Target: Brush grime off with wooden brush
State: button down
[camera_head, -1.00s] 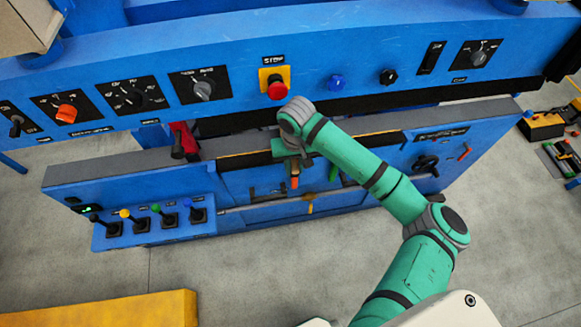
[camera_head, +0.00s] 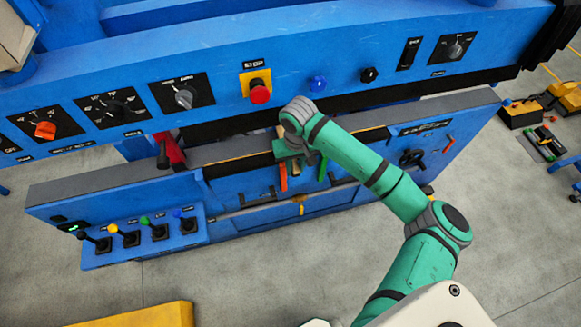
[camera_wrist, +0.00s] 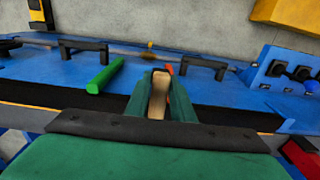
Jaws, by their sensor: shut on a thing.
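My gripper (camera_wrist: 160,84) is shut on a pale wooden piece, which looks like the brush's handle (camera_wrist: 159,98), held between its two green fingers in the wrist view. The brush's bristles are not clearly visible. In the head view my gripper (camera_head: 294,160) is over the lower blue panel (camera_head: 232,186), below and right of the red stop button. I cannot tell whether the brush touches the panel. No grime patch can be made out for certain.
A green bar (camera_wrist: 105,76) and black handles (camera_wrist: 83,46) are close by the gripper. Above are the red stop button (camera_head: 260,92) and several knobs. Coloured levers (camera_head: 131,237) stand at left, a yellow block (camera_head: 140,316) at front. Grey floor between is clear.

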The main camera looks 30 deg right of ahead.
jog(key=shift+s+d, duration=0.1)
jog(key=shift+s+d, duration=0.25)
jog(key=shift+d, duration=0.8)
jog(key=shift+s+d, duration=0.2)
jog(key=shift+d, duration=0.9)
jog(key=shift+s+d+f, duration=0.1)
jog(key=shift+s+d, duration=0.1)
jog(key=shift+d, duration=0.45)
jog(key=shift+s+d+f, duration=0.1)
jog(key=shift+s+d, duration=0.05)
jog(key=shift+d, duration=0.55)
jog(key=shift+s+d, duration=0.2)
jog(key=shift+d, duration=0.45)
jog(key=shift+s+d+r, duration=0.1)
jog(key=shift+s+d, duration=0.15)
jog(key=shift+d, duration=0.8)
jog(key=shift+s+d, duration=0.2)
jog(key=shift+d, duration=0.85)
